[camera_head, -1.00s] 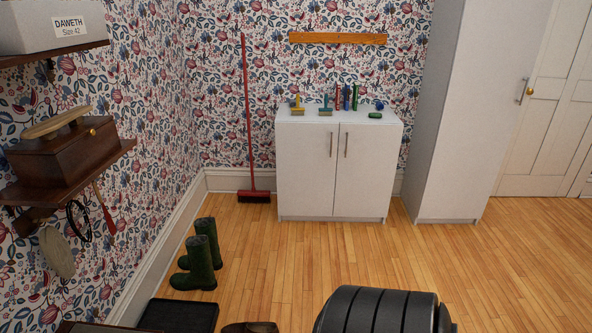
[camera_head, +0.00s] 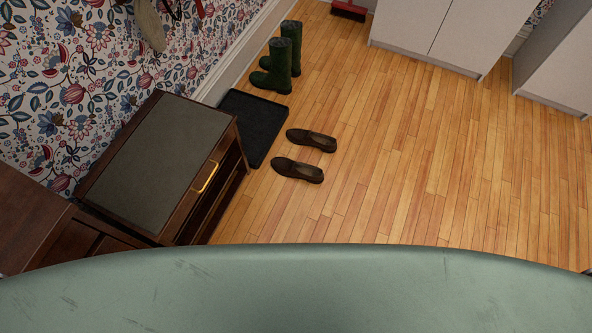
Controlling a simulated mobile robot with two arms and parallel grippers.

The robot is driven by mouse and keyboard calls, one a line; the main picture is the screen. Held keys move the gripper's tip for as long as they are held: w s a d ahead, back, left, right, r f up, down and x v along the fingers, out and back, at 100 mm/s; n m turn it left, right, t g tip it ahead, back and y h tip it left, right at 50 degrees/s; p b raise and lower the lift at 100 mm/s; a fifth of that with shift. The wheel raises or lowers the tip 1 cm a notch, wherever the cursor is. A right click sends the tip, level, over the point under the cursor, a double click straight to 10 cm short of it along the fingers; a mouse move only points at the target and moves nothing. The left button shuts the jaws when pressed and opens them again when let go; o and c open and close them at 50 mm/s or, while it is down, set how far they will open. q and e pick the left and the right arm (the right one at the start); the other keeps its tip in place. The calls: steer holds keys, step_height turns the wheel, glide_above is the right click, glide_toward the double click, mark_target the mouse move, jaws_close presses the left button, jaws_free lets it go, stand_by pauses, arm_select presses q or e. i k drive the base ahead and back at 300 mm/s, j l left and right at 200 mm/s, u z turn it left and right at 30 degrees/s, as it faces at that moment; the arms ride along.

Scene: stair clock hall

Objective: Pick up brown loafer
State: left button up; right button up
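Two brown loafers lie side by side on the wooden floor, upright and a little apart. The nearer brown loafer (camera_head: 297,170) is just right of the wooden bench. The farther brown loafer (camera_head: 311,140) lies slightly beyond it, near the black tray. Neither of my grippers shows clearly in the head view, and nothing touches the loafers.
A wooden bench with a grey-green top (camera_head: 160,155) and a brass handle stands at left against the wall. A black boot tray (camera_head: 254,124) and green boots (camera_head: 281,62) stand beyond it. White cabinets (camera_head: 452,30) are at the back. Floor at right is clear.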

mark_target(286, 168)
steer(key=u, duration=0.7)
steer(key=i+l+u, duration=0.15)
steer(key=l+u, duration=0.3)
steer(key=i+l+u, duration=0.1)
steer(key=l+u, duration=1.25)
steer(key=k+j, duration=0.05)
